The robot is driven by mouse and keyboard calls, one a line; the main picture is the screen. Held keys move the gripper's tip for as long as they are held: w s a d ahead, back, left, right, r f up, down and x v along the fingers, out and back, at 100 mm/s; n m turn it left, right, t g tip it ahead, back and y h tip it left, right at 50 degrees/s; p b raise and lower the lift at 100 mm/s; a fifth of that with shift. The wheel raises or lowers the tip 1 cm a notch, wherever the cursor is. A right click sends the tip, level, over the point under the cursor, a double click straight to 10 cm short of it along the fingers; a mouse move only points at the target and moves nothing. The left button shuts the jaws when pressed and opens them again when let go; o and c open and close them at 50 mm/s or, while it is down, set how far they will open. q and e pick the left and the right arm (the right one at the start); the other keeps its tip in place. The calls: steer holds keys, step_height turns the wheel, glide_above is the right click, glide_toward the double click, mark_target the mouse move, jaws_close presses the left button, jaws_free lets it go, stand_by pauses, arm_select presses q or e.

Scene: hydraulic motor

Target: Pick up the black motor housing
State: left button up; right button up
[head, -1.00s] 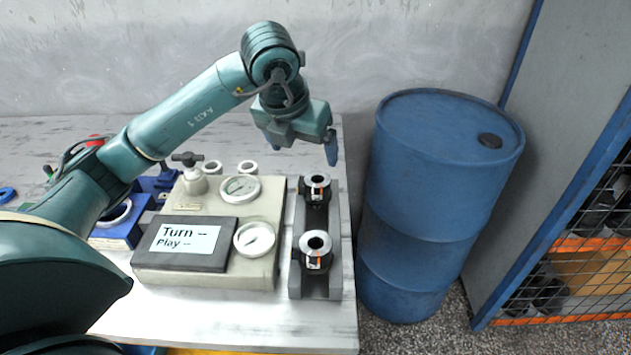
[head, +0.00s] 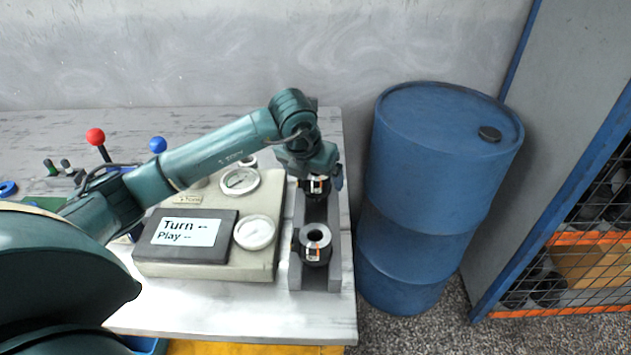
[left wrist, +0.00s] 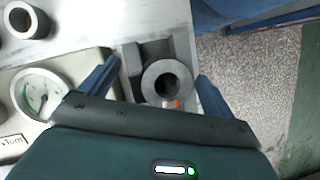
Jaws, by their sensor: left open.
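Two black motor housings with silver ring tops stand upright on a dark grey rail-like stand (head: 322,277) at the right of the table. The front black motor housing (head: 314,254) shows clearly in the head view. The rear black motor housing (head: 313,190) is partly hidden by my left gripper (head: 315,177). In the left wrist view, a housing (left wrist: 168,98) with an orange mark sits between the spread blue fingers of my left gripper (left wrist: 156,82). The gripper is open and not visibly touching it. My right gripper is not in view.
A beige box with gauges (head: 254,232) and a dark sign (head: 186,237) stands left of the stand. A blue barrel (head: 425,200) stands right of the table edge. Levers with red (head: 95,137) and blue (head: 157,145) knobs are behind my left arm.

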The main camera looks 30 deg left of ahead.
arm_select(q)
steer(key=shift+r, duration=0.15)
steer(key=c, duration=1.5)
step_height(320, 180, up, 10)
steer(key=shift+r, duration=0.1)
steer(key=shift+r+p, duration=1.6)
steer(key=shift+r, duration=0.7)
